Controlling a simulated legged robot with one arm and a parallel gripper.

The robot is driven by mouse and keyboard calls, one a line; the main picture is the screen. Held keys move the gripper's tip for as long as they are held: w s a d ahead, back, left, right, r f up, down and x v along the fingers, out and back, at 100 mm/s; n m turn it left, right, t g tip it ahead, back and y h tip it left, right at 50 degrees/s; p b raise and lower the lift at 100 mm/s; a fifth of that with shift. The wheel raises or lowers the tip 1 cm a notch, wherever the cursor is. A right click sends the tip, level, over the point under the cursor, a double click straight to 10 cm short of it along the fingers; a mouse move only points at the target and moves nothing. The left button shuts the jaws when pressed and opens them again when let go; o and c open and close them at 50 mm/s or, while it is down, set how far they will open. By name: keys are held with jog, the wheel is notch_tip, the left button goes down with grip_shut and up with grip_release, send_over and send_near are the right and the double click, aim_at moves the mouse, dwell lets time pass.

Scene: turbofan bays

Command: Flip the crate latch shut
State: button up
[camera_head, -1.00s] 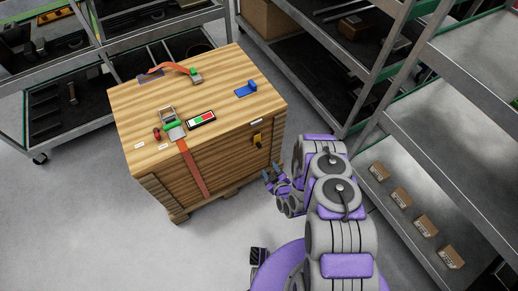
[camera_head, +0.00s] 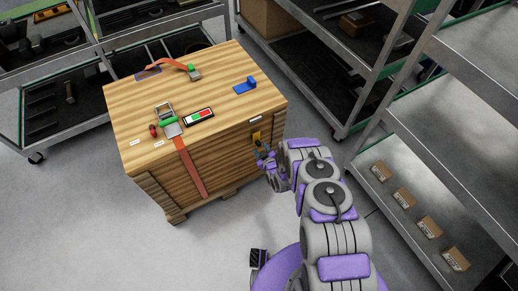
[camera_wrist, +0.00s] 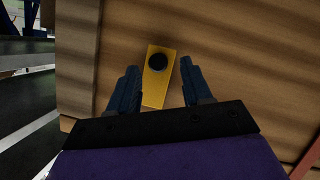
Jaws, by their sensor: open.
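The wooden crate (camera_head: 231,158) stands on a pallet left of my arm. A yellow latch (camera_head: 256,136) sits on its side wall, below the top edge near the right corner. In the wrist view the latch (camera_wrist: 156,86) is a yellow plate with a round black knob (camera_wrist: 157,62) near its upper end, tilted slightly. My gripper (camera_wrist: 157,80) is open, with one dark blue finger on each side of the latch. Whether the fingers touch the plate or wall cannot be told. In the head view my gripper (camera_head: 260,149) covers the latch's lower part.
On the crate top lie an orange strap with a buckle (camera_head: 168,122), a red-green indicator (camera_head: 199,117) and a blue bracket (camera_head: 244,86). Metal shelving (camera_head: 440,150) with small boxes stands close on the right. Open floor (camera_head: 90,220) lies at the front left.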

jog(key=shift+a+x, duration=0.2)
jog(key=shift+x, duration=1)
jog(key=shift+d+r, duration=0.1)
jog(key=shift+d, duration=0.5)
jog(key=c, duration=0.6)
jog(key=shift+a, duration=0.1)
jog(key=c, duration=0.3)
jog(key=shift+s+a, duration=0.1)
jog(key=shift+a, duration=0.2)
grip_shut()
